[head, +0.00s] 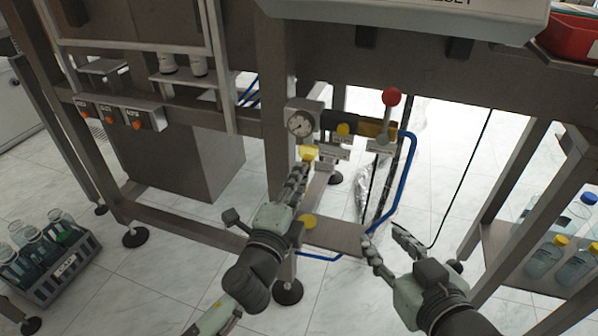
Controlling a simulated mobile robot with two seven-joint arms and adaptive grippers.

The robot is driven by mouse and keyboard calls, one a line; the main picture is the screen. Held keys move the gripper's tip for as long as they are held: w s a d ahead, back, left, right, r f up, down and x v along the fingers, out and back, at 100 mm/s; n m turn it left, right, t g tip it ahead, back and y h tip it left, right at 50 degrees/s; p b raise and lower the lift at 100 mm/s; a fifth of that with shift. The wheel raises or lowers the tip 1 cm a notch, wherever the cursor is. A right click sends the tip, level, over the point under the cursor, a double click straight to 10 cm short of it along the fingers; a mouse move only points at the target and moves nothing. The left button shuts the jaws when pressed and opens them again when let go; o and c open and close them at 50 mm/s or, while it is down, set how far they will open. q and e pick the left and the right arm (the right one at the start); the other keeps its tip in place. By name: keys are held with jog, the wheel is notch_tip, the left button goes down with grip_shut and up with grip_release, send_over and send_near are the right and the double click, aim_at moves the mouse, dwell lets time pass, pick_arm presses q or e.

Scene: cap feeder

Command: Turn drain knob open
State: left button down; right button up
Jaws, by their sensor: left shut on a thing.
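A yellow knob (309,153) sits just below the round pressure gauge (299,124) on the frame post; I take it for the drain knob. My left gripper (303,165) reaches up to it from below and is shut on it, and the fingers hide part of the knob. Which way the knob is turned cannot be told. My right gripper (385,236) is open and empty, low and to the right, apart from the fittings.
A blue hose (408,170) loops down there. A bottle crate (65,268) stands at left; a shelf with bottles (545,258) is at right.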

pick_arm(q)
jog(key=m+p, duration=0.1)
jog(key=m, duration=0.1)
jog(key=shift+m, duration=0.4)
pick_arm(e)
jog(key=s+d+f+g+h, duration=0.2)
jog(key=s+d+f+g, duration=0.1)
jog(key=d+f, duration=0.2)
jog(key=shift+s+f+g, duration=0.3)
jog(key=shift+f, duration=0.1)
pick_arm(q)
jog(key=c, duration=1.3)
grip_release()
jog(key=shift+c, duration=0.2)
jog(key=shift+s, duration=0.1)
jog(key=v, duration=1.2)
jog(key=shift+f, duration=0.1)
pick_arm(e)
jog(key=shift+s, duration=0.1)
